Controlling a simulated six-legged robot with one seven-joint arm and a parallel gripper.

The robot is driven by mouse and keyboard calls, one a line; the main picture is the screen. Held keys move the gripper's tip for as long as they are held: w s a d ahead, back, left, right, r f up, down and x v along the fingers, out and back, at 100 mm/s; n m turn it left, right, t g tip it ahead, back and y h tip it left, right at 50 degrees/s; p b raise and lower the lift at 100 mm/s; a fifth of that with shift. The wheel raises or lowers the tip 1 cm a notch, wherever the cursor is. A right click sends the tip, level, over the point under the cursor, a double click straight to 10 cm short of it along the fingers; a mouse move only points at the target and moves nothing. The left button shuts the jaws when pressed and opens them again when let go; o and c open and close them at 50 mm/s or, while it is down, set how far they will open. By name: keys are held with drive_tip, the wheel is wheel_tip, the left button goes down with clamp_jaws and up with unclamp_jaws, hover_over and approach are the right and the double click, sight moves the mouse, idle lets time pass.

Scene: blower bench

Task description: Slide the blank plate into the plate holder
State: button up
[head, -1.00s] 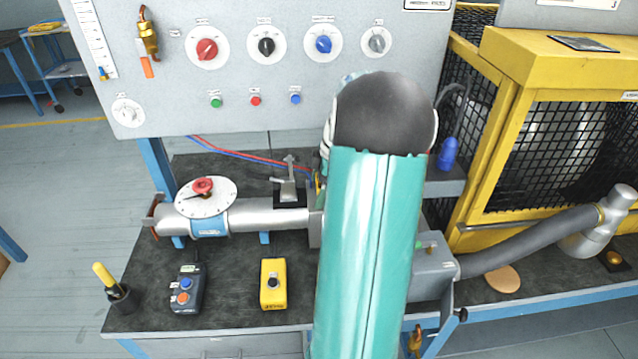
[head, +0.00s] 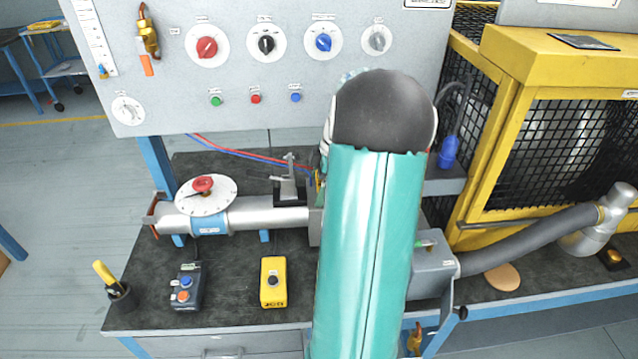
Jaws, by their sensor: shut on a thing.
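My teal arm link and its dark round joint fill the middle of the head view and hide my gripper. The blank plate does not show; if it is in this area, my arm covers it. I cannot make out the plate holder for certain. The steel pipe (head: 268,215) runs right along the bench and passes behind my arm, with a grey flange edge (head: 315,227) just showing beside it. A small metal clamp on a black block (head: 290,188) stands behind the pipe, left of my arm.
A red-knobbed dial (head: 206,194) sits on the pipe. A blue-and-orange button box (head: 186,287) and a yellow box (head: 273,282) lie in front. A control panel (head: 330,85) stands behind. A yellow caged blower (head: 560,60) and grey hose (head: 530,240) are right.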

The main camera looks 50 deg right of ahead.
drive_tip(key=shift+f, duration=0.3)
idle(2.1)
drive_tip(key=shift+r, duration=0.3)
idle(0.7)
drive_tip(key=shift+f, duration=0.3)
idle(0.5)
drive_tip(key=shift+r, duration=0.3)
idle(0.4)
drive_tip(key=o, duration=1)
drive_tip(key=shift+o, duration=0.2)
drive_tip(key=v, duration=1.3)
drive_tip(key=shift+r, duration=0.4)
